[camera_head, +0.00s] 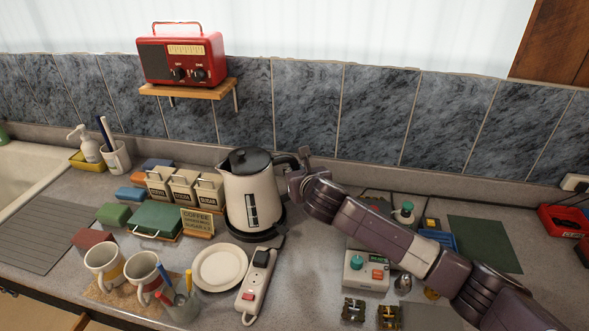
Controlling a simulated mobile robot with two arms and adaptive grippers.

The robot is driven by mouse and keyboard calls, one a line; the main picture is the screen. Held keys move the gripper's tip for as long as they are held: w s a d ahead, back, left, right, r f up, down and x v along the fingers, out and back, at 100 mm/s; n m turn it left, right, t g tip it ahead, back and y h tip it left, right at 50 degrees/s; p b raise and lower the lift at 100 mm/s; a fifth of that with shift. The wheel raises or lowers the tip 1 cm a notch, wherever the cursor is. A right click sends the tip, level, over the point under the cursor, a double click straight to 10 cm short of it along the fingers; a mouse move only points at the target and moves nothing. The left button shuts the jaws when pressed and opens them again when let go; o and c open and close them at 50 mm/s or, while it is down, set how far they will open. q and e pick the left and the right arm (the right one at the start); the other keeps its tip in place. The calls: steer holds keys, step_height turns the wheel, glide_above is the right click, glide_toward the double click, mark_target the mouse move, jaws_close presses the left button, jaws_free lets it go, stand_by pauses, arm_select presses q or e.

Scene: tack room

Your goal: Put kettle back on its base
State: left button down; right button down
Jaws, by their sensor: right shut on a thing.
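The cream kettle (249,200) with a black lid and black handle stands upright at the middle of the counter. Its black round base (266,233) shows under its lower edge, mostly hidden by the kettle. I cannot tell whether the kettle rests fully on the base or sits slightly above it. My right gripper (297,168) comes in from the right and is shut on the kettle's handle, at the right side of the kettle. The handle is partly hidden by the fingers. My left gripper is not in view.
A white plate (220,267) and a power strip (256,286) lie in front of the base. Canisters (184,187) and a coffee sign (197,222) stand to the left, mugs (104,265) at front left. A red radio (182,55) sits on a wall shelf above.

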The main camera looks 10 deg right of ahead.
steer(key=shift+a+r, duration=0.1)
steer(key=shift+r, duration=0.05)
steer(key=c, duration=2.1)
jaws_free()
steer(key=shift+s+f, duration=0.2)
steer(key=shift+f, duration=0.25)
steer(key=p+v, duration=0.8)
steer(key=v, duration=0.3)
steer(key=shift+r, duration=0.2)
steer(key=shift+w, duration=0.1)
